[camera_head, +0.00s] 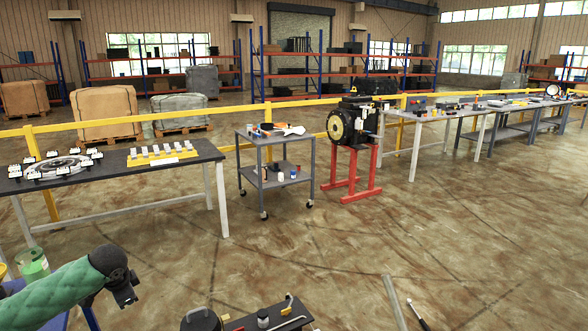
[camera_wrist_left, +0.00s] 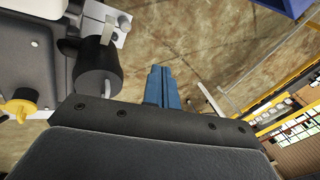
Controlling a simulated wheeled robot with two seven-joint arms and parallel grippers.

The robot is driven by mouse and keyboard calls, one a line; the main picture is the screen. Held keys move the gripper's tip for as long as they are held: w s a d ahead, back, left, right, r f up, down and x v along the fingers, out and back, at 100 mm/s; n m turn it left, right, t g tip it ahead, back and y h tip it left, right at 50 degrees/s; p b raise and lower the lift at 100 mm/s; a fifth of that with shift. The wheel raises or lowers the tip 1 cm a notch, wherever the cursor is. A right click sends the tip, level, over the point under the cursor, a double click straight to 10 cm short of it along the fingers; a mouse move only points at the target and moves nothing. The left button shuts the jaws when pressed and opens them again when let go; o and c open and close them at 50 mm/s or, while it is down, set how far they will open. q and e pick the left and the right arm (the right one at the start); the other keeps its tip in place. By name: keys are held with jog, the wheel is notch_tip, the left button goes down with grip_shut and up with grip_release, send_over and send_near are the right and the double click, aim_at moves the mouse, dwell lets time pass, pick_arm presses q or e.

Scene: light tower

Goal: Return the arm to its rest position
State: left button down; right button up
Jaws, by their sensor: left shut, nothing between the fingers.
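My left arm (camera_head: 60,295), in a green sleeve, comes in at the lower left of the head view. It ends in a black wrist (camera_head: 115,268) that points down over bare floor, clear of the tables. The fingers do not show clearly in the head view. In the left wrist view my left gripper (camera_wrist_left: 160,72) shows as blue fingers close together, shut and empty, with floor beyond them. My right gripper is not in view.
A black-topped table (camera_head: 120,166) stands at the left, a grey cart (camera_head: 262,187) in the middle, and a machine on a red stand (camera_head: 350,180) beside it. A dark surface with tools (camera_head: 265,318) is at the bottom. A black cylinder (camera_wrist_left: 97,70) shows close in the wrist view. Mid-floor is clear.

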pick_arm(q)
jog(key=s+d+f+n+t, duration=0.1)
jog(key=s+d+f, duration=0.25)
jog(key=d, duration=0.65)
jog(key=s+d+f+n+t, duration=0.2)
jog(key=s+d+f, duration=0.15)
jog(key=d, duration=0.55)
jog(key=s+d+f+n+g+h, duration=0.1)
jog(key=s+d+f, duration=0.4)
jog(key=s, duration=0.6)
jog(key=s+d+f+n+g+h, duration=0.1)
jog(key=s+d+f+g, duration=0.2)
jog(key=s+f, duration=0.4)
jog(key=s+d+f+n+g+h, duration=0.1)
jog(key=s+d+f, duration=0.5)
jog(key=s, duration=0.8)
jog(key=shift+s+d+n+g, duration=0.3)
jog(key=shift+d+n+g, duration=0.05)
jog(key=shift+n+g, duration=0.05)
